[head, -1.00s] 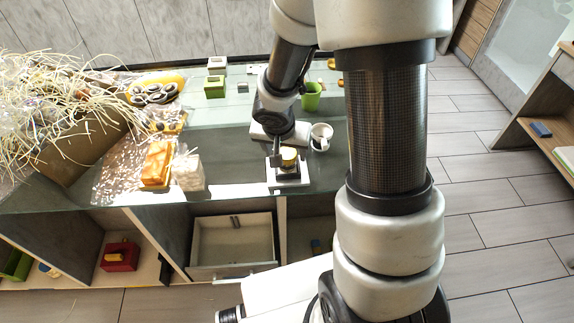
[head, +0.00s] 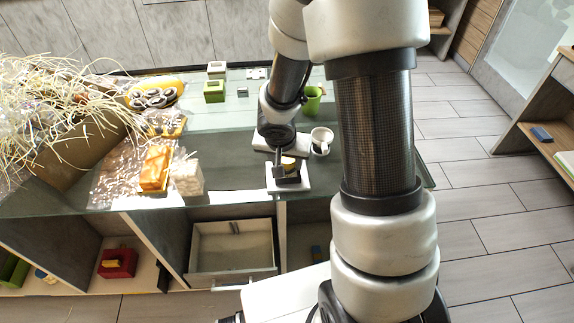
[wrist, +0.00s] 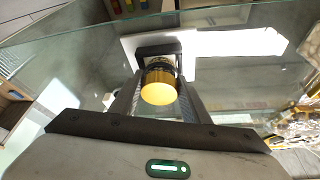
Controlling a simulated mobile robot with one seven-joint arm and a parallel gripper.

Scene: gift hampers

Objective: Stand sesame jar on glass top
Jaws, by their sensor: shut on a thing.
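The sesame jar, a small dark jar with a gold lid (head: 288,163), is held upright or nearly so between my gripper's fingers near the front edge of the glass top (head: 235,202). In the wrist view its round gold lid (wrist: 158,88) faces the camera between the two dark fingers. My gripper (head: 286,173) is shut on the jar; it also shows in the wrist view (wrist: 157,72). A bright white square lies around and below the jar. The jar's base is hidden, so I cannot tell whether it touches the glass.
A white mug (head: 321,141) and a green cup (head: 312,100) stand behind and right of my gripper. An orange block (head: 155,168) and a pale block (head: 187,178) stand to the left. An open drawer (head: 233,250) juts out below the table's front. Clear glass lies left of my gripper.

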